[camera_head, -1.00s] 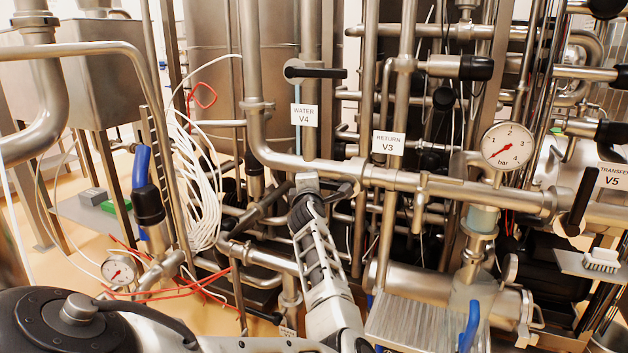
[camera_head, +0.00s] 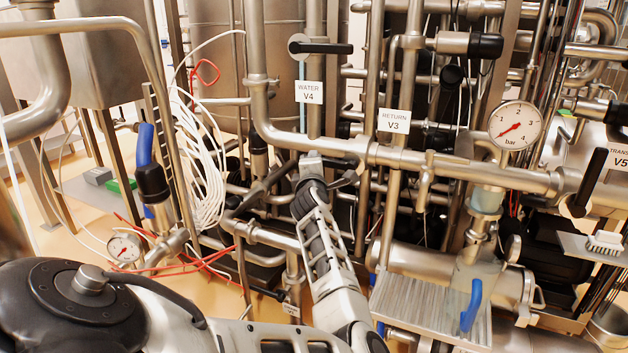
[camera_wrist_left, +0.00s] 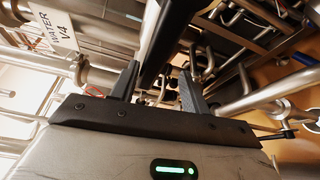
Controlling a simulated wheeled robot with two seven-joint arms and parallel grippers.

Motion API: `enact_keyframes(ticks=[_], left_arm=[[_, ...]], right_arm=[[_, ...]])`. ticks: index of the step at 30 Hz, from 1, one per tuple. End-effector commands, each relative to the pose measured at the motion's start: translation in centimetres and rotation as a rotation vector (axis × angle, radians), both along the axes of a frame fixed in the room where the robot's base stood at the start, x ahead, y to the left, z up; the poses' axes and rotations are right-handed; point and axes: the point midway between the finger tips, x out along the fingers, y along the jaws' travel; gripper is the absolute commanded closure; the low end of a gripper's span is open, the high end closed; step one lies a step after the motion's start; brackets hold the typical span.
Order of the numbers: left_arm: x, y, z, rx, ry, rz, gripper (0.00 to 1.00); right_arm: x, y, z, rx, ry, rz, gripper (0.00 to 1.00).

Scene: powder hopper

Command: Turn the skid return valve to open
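The "RETURN V3" label (camera_head: 393,121) hangs on an upright pipe right of centre in the head view. My left arm reaches up from below, and its gripper (camera_head: 322,165) is at the horizontal pipe, below and left of that label. A dark handle-like part (camera_head: 345,180) shows beside the gripper, mostly hidden. In the wrist view, my left gripper (camera_wrist_left: 158,88) has its fingers apart. A black bar (camera_wrist_left: 172,38), possibly the V3 handle, comes from above between the fingers, with a gap to the right finger. Contact with the left finger is unclear. My right gripper is out of view.
The "WATER V4" label (camera_head: 309,92) and its horizontal black handle (camera_head: 325,48) are above my gripper. A pressure gauge (camera_head: 518,125) and the V5 handle (camera_head: 588,185) are at right. Pipes crowd the gripper on all sides. White cables (camera_head: 205,180) hang at left.

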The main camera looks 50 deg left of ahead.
Motion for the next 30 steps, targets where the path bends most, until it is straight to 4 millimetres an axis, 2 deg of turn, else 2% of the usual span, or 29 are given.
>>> enact_keyframes(ticks=[1,12,19,30], left_arm=[[-0.7,-0.9,-0.6,-0.008,0.007,-0.002,0.58],[-5.8,-6.2,0.1,-0.002,0.009,-0.003,0.58],[-6.8,-7.3,0.4,-0.004,0.002,-0.003,0.58],[-6.9,-7.3,0.4,-0.003,0.000,-0.003,0.58]], right_arm=[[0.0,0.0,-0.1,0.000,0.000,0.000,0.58],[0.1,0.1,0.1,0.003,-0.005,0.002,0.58],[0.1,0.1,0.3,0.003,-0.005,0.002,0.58],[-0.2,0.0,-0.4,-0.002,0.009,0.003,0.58]])
